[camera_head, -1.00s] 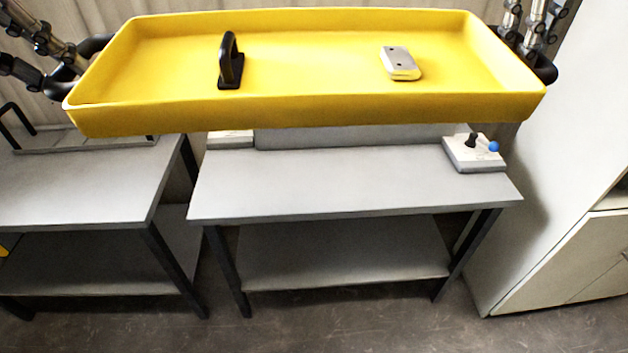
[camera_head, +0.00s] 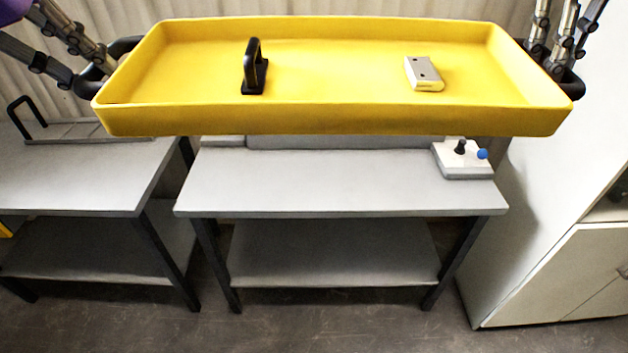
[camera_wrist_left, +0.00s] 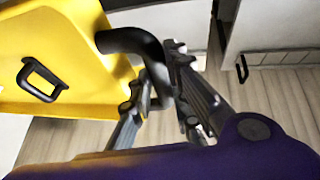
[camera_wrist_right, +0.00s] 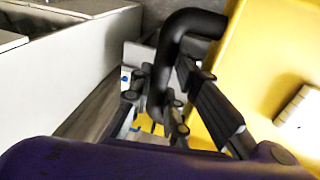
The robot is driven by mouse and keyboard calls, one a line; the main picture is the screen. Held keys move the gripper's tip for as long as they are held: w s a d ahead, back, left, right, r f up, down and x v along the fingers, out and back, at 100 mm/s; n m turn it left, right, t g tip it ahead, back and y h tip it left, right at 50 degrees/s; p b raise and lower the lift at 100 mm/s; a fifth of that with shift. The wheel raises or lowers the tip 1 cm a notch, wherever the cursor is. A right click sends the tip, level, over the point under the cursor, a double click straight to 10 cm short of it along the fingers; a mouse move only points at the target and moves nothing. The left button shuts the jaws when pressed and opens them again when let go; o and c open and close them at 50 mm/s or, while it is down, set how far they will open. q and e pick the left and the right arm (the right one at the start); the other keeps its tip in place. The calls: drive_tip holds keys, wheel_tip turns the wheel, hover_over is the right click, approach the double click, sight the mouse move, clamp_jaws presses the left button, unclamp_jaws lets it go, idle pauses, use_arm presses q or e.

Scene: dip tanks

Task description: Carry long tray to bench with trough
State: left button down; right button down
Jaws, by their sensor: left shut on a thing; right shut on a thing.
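The long yellow tray (camera_head: 330,122) is held up in the air, roughly level, above and in front of the middle bench (camera_head: 340,190). A black handle-like object (camera_head: 254,68) and a silver-white block (camera_head: 424,74) lie in it. My left gripper (camera_head: 88,80) is shut on the tray's black left end handle, which shows in the left wrist view (camera_wrist_left: 135,42). My right gripper (camera_wrist_right: 160,110) is shut on the black right end handle (camera_wrist_right: 170,50). A grey trough-like form (camera_head: 345,142) at the back of the middle bench is mostly hidden behind the tray.
A white box with a black knob and a blue ball (camera_head: 463,160) stands at the middle bench's right end. Another bench (camera_head: 70,190) with a black-handled rack (camera_head: 80,130) is at left. A white cabinet (camera_head: 540,220) stands at right. The middle bench's front top is clear.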

use_arm(q)
drive_tip(key=shift+s+d, duration=0.15)
drive_tip(key=shift+d, duration=0.15)
use_arm(e)
drive_tip(key=shift+s+d+r, duration=0.1)
drive_tip(key=shift+s+d, duration=0.05)
drive_tip(key=shift+d, duration=0.3)
drive_tip(key=shift+a, duration=0.1)
